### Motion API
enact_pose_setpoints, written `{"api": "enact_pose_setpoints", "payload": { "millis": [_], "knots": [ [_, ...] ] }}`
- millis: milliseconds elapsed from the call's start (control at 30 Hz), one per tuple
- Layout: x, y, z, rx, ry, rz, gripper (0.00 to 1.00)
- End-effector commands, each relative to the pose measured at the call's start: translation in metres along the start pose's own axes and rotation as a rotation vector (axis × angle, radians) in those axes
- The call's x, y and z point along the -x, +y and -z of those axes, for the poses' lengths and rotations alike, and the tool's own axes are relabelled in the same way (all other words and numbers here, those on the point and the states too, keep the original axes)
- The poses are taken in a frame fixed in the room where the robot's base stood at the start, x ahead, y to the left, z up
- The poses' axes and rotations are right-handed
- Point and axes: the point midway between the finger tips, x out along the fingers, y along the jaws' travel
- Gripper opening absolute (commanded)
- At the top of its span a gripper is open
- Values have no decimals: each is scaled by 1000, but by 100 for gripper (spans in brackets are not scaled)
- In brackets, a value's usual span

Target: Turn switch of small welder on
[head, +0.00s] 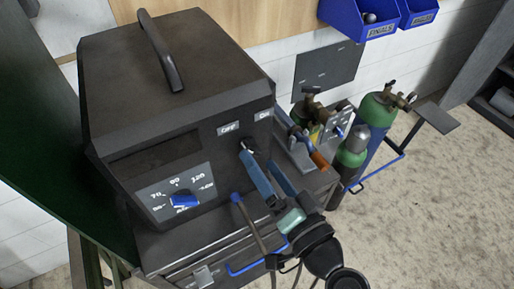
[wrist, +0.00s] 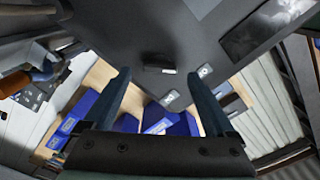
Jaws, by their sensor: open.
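The small welder (head: 175,90) is a dark grey box with a top handle, filling the left middle of the head view. Its front has an OFF label (head: 228,128) and, to the right, an ON label (head: 262,115). In the wrist view a small dark switch (wrist: 160,69) with a light edge shows near the two labels (wrist: 205,71). My gripper (head: 259,160) is open, its fingers pointing at the front panel just below the labels. In the wrist view the gripper (wrist: 158,76) has the switch between its fingertips in the picture. Contact cannot be told.
A blue dial knob (head: 184,201) with a number scale sits lower left on the panel. The welder stands on a dark cart (head: 160,245). Green gas cylinders (head: 376,108) and tools stand to the right. Blue bins (head: 345,22) hang on the wall. Open floor (head: 440,200) lies right.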

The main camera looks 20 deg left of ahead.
Motion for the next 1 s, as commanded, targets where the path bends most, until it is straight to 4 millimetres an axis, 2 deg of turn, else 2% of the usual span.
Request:
{"api": "enact_pose_setpoints", "payload": {
  "millis": [100, 200, 567, 1000],
  "knots": [
    [-17, -2, 1, -1, -2, 1, 90],
    [-25, -1, 1, 0, 0, 0, 90],
    [-29, 0, 0, 0, 0, -1, 90],
    [-29, 0, 0, 0, 0, -1, 11]
  ]
}}
